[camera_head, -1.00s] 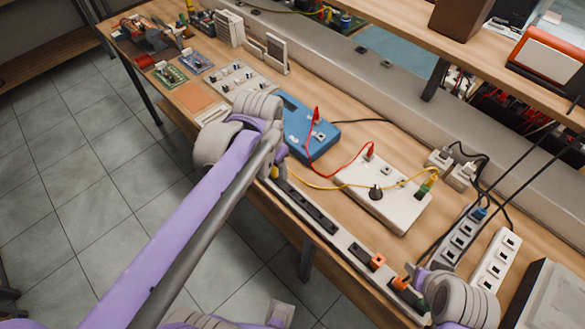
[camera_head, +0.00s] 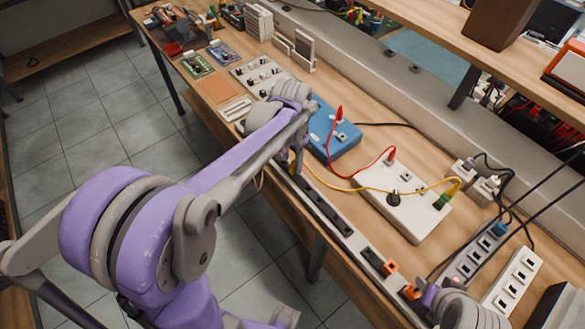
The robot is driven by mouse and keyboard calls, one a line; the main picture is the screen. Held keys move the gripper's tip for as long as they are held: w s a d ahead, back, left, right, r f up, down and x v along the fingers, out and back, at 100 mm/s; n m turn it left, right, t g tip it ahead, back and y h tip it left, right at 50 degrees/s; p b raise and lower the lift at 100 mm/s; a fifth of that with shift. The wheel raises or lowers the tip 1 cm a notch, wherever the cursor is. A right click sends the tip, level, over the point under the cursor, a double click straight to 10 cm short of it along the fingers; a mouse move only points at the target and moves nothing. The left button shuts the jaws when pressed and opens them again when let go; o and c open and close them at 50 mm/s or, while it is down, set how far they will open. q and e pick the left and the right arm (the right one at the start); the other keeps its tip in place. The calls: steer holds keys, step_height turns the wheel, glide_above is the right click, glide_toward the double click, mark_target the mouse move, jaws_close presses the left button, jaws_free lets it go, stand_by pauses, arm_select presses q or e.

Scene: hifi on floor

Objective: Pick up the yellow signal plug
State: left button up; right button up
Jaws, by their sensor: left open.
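A thin yellow cable (camera_head: 345,189) runs from the green and yellow plug (camera_head: 446,193) at the right end of the white box (camera_head: 413,222) to beside my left gripper (camera_head: 292,166). A small yellow part shows at the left gripper's tips, at the front edge of the blue box (camera_head: 340,150); I cannot tell if it is the yellow signal plug's body. My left gripper is open, pointing down at the bench's front side, its fingers largely hidden by its own arm. My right gripper (camera_head: 426,297) shows partly at the lower right, by an orange-switched strip; its jaws are unclear.
A red lead (camera_head: 368,167) arches from the blue box to the white box. A long dark-socketed strip (camera_head: 325,205) lies along the bench's front edge. White power strips (camera_head: 512,283) stand at the right. A shelf (camera_head: 440,25) overhangs the back.

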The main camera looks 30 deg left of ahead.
mark_target(291, 166)
arm_select(q)
step_height(291, 166, down, 4)
steer(key=shift+a+r, duration=0.1)
steer(key=shift+r, duration=0.15)
steer(key=shift+c, duration=0.2)
jaws_close()
